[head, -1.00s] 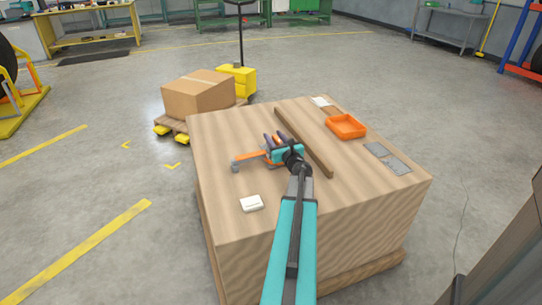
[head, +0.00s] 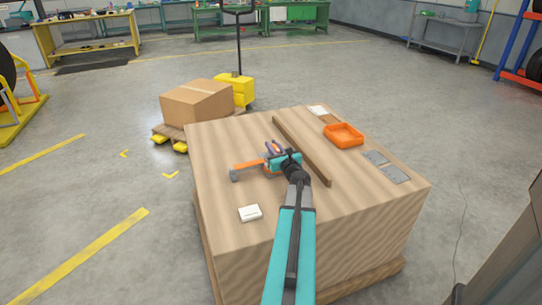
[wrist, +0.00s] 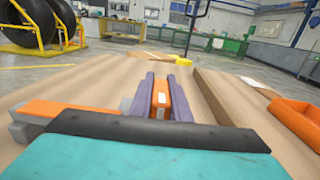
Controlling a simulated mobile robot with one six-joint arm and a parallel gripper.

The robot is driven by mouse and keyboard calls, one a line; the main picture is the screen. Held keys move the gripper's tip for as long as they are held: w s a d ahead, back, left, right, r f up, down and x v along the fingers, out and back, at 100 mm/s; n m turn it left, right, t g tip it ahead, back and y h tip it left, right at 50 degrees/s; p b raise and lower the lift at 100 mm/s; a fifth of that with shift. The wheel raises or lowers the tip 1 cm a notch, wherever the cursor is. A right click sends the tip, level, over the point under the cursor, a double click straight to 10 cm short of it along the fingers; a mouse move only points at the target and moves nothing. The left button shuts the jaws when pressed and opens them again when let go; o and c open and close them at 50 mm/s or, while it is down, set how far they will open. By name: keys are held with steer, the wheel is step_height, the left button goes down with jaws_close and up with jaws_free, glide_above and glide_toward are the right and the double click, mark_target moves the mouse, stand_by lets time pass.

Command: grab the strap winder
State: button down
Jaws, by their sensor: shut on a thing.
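The strap winder (head: 248,165) is orange with a grey end piece at its left. It is on top of the wood-grained block, left of a long wooden strip. My gripper (head: 274,147) has purple fingers and is at the winder's right part. In the wrist view, an orange part of the winder (wrist: 161,100) stands between the two fingers of my gripper (wrist: 162,84), which are shut on it. More of the winder's orange and grey body shows at the left there. My teal gripper body hides its middle.
The wood-grained block (head: 225,205) carries the wooden strip (head: 301,150), an orange tray (head: 344,135), grey plates (head: 386,167) and a small white box (head: 250,213). A cardboard box (head: 197,103) sits on a pallet behind. Bare block top lies to the left.

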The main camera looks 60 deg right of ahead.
step_height(320, 180, up, 10)
steer(key=shift+p, duration=1.2)
